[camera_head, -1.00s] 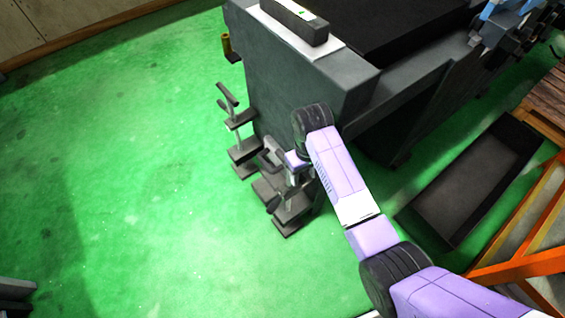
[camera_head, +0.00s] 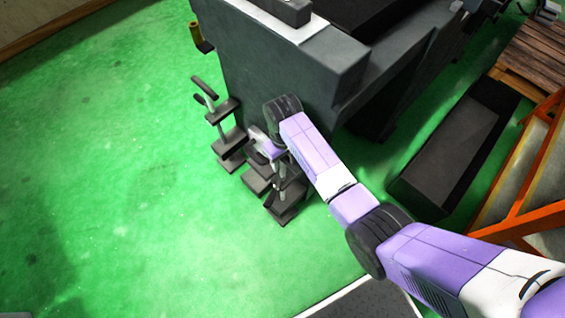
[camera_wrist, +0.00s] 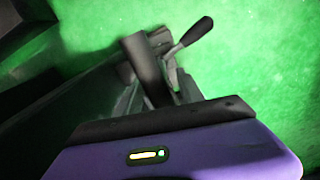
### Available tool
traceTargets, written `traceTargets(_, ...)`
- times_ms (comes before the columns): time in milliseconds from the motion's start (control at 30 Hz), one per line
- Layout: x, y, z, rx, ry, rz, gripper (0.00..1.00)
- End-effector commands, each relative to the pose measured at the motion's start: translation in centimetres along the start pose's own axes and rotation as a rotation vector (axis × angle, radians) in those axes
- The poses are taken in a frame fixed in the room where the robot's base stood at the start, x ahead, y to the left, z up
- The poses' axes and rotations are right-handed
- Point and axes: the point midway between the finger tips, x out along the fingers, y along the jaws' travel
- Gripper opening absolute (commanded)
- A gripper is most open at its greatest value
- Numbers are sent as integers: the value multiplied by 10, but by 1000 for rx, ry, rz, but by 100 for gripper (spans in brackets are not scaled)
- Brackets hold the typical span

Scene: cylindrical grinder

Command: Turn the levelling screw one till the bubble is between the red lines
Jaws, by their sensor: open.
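Two dark levelling screws with bar handles stand at the machine's near left foot. The left one (camera_head: 214,104) shows fully in the head view; the other (camera_head: 287,203) is partly covered by my arm. I cannot tell which is number one. My gripper (camera_head: 264,146) is low beside the machine, close to the screws. In the wrist view my open gripper (camera_wrist: 160,112) faces a blurred screw mechanism with a black-handled lever (camera_wrist: 193,33); contact cannot be told. The level (camera_head: 287,11) on the machine's top is cut off by the frame edge, and its bubble is not visible.
The grey machine (camera_head: 280,75) stands right of the screws. A dark open tray (camera_head: 413,178), a wooden pallet (camera_head: 540,60) and an orange frame (camera_head: 510,228) are at right. The green floor (camera_head: 110,190) at left is clear.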

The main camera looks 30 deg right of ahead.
Motion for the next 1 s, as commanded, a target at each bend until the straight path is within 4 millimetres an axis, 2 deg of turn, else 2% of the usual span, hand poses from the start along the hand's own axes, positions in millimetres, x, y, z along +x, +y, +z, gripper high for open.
traceTargets(133, 13, 0, 0, 0, 0, 0, 45)
traceTargets(467, 16, 0, 0, 0, 2, 0, 45)
traceTargets(700, 16, 0, 0, 0, 1, 0, 0)
traceTargets(1000, 16, 0, 0, 0, 1, 0, 0)
